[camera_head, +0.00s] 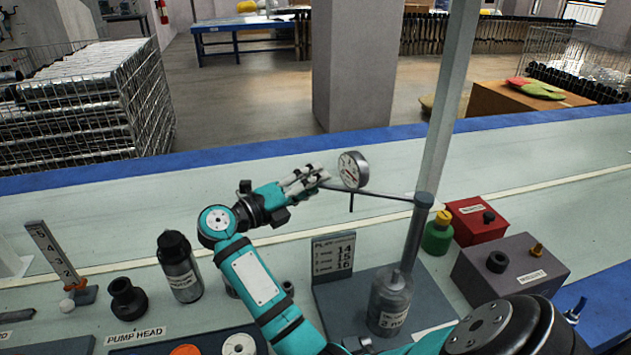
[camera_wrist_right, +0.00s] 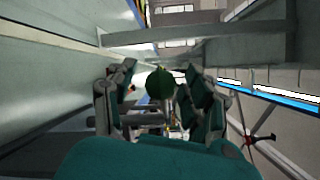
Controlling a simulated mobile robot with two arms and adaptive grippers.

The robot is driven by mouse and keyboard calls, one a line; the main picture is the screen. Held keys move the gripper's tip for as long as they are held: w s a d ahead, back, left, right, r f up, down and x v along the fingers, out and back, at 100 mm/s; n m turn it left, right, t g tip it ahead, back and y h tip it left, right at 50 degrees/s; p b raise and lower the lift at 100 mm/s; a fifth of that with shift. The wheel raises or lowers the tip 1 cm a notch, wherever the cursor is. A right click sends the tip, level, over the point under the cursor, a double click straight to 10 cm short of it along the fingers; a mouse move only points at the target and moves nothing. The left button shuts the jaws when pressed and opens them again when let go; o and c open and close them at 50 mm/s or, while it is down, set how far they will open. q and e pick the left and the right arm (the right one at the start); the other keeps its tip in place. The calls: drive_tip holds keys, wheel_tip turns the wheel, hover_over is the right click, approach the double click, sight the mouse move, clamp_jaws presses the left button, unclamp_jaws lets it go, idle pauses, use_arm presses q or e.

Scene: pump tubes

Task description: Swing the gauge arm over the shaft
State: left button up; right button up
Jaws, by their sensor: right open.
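The gauge arm (camera_head: 385,193) is a thin dark rod reaching left from the capped top of a grey upright post (camera_head: 413,240). A round dial gauge (camera_head: 353,170) with a short downward stem is at its free end. My right gripper (camera_head: 322,176) is open, just left of the dial; I cannot tell whether it touches. In the right wrist view, a dark round thing (camera_wrist_right: 160,84) shows between my spread fingers, and I cannot tell what it is. I cannot pick out the shaft with certainty. My left gripper is not in view.
A labelled clear cylinder (camera_head: 389,303) stands at the post's foot, beside a number sign (camera_head: 333,257). A red box (camera_head: 475,221), green container (camera_head: 438,235) and grey box (camera_head: 510,268) stand right. A dark bottle (camera_head: 179,267) stands left. The bench behind is clear.

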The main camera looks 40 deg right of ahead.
drive_tip(key=shift+c, duration=0.4)
clamp_jaws()
drive_tip(key=shift+a, duration=0.15)
